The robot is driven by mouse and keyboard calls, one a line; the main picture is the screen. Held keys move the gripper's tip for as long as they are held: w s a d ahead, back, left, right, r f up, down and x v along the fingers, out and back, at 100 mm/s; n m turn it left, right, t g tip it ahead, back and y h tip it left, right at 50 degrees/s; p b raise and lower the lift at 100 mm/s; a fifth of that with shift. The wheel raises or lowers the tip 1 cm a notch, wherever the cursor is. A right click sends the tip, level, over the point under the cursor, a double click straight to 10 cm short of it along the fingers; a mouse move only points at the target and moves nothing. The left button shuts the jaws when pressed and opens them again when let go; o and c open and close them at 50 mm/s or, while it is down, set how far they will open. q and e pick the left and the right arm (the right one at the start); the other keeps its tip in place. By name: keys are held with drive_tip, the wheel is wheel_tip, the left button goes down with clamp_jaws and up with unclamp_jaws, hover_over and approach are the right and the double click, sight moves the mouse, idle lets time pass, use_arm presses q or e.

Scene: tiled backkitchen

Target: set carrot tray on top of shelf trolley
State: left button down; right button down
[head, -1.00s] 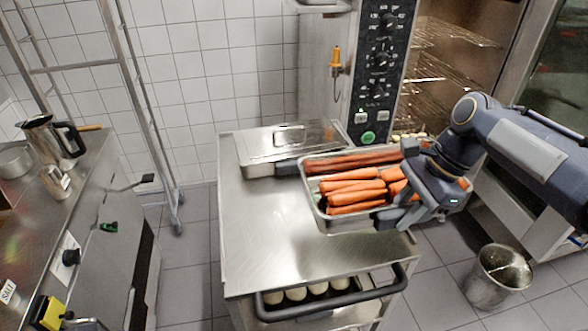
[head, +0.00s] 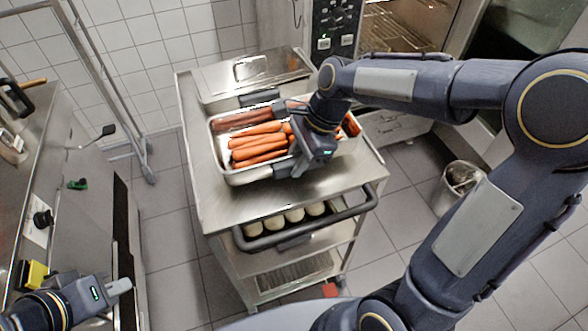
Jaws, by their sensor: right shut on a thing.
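The carrot tray (head: 240,178) is a shallow steel tray holding several orange carrots (head: 258,147) and a row of darker reddish ones. It is level over the steel top of the shelf trolley (head: 220,212), in front of a lidded steel container (head: 250,80). I cannot tell whether its base touches the top. My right gripper (head: 300,166) reaches over the tray from the right and is shut on it, hiding part of the carrots. My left gripper (head: 118,288) is low at the left, away from the tray; its opening is unclear.
A lower trolley shelf holds pale round items (head: 293,215) behind the dark push handle (head: 310,222). A steel counter (head: 80,190) stands at the left, an oven (head: 400,40) behind, and a metal bucket (head: 458,185) on the floor at right. The trolley top's front strip is bare.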

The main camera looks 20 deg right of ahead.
drive_tip(key=shift+d+x, duration=0.2)
drive_tip(key=shift+x, duration=0.7)
drive_tip(key=shift+d+x, duration=0.2)
drive_tip(key=shift+x, duration=0.7)
drive_tip(key=shift+f, duration=0.3)
drive_tip(key=c, duration=1.2)
unclamp_jaws()
drive_tip(key=v, duration=1.2)
drive_tip(key=shift+p, duration=0.3)
drive_tip(key=s+f+n+t, duration=0.2)
drive_tip(key=s+n, duration=0.6)
drive_tip(key=s+d+f+n+t, duration=0.1)
drive_tip(key=s+f+n+t, duration=0.1)
drive_tip(key=s+n, duration=0.6)
drive_tip(key=shift+s+d+t+h, duration=0.15)
drive_tip(key=shift+s+t+h, duration=0.25)
drive_tip(key=shift+s+t, duration=0.25)
drive_tip(key=shift+w, duration=0.1)
